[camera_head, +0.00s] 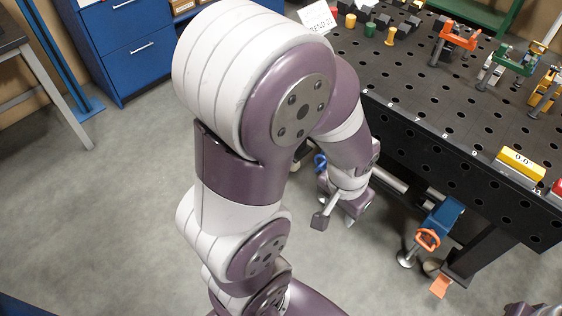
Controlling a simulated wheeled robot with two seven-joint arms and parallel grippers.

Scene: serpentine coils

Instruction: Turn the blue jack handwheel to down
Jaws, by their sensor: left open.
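A small blue rounded part (320,163), which looks like the blue jack handwheel, shows under the table edge, just left of my left forearm. Most of it is hidden, and its setting cannot be read. My left gripper (334,220) hangs low beside the table, below and slightly right of that blue part. Its fingers are spread apart with nothing between them. It appears apart from the blue part, though the depth between them is hard to judge. My right gripper is not in view.
A black perforated table (450,110) fills the right side, with clamps and a yellow block (520,163) on it. Below its edge are a blue bracket (446,214) and an orange handwheel (428,239). A blue cabinet (125,45) stands behind.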

